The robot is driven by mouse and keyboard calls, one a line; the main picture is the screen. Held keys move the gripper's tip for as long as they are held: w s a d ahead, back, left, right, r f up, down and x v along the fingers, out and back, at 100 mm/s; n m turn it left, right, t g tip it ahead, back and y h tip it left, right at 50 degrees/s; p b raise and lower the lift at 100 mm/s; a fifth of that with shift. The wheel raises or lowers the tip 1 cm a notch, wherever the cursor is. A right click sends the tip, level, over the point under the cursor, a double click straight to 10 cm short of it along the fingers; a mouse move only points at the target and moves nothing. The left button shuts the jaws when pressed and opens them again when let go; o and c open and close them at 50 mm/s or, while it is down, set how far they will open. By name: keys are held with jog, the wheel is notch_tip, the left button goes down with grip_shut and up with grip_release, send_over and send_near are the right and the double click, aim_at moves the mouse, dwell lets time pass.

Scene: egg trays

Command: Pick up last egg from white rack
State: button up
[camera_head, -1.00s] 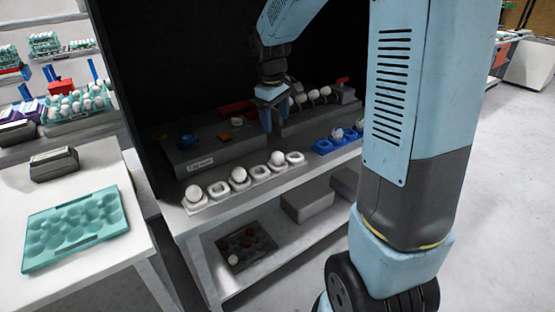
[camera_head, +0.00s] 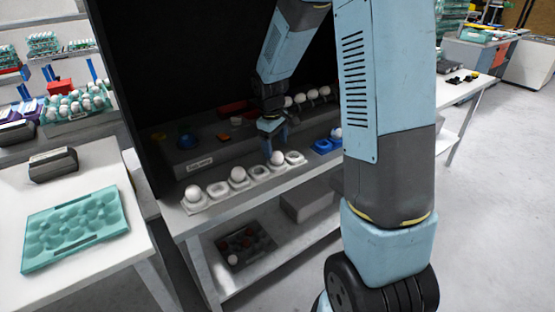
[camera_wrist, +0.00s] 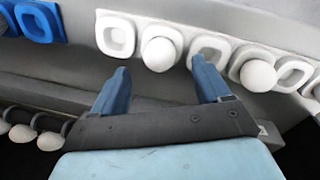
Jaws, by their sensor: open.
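The white rack (camera_head: 252,184) lies along the front of the shelf. It holds three white eggs with empty cups between: a left egg (camera_head: 193,193), a middle egg (camera_head: 238,174) and a right egg (camera_head: 277,158), with an empty cup at the right end. My gripper (camera_head: 273,133) is open and empty, above and behind the right egg. In the wrist view my open fingers (camera_wrist: 160,66) point toward this right egg (camera_wrist: 160,50), which appears between and just beyond the fingertips. The middle egg (camera_wrist: 258,75) shows to its right.
A blue rack (camera_head: 323,146) with an egg (camera_head: 336,133) sits right of the white rack; its end also shows in the wrist view (camera_wrist: 38,22). A row of eggs (camera_head: 312,95) stands behind on a raised step. A green tray (camera_head: 75,228) lies on the left table.

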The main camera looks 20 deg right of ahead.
aim_at(276, 152)
jog(key=shift+w+d+f, duration=0.1)
jog(key=shift+w+f, duration=0.05)
jog(key=shift+f, duration=1)
jog(key=shift+w+d+f, duration=0.1)
jog(key=shift+w+f, duration=0.05)
jog(key=shift+f, duration=1)
jog(key=shift+c, duration=0.2)
jog(key=c, duration=0.7)
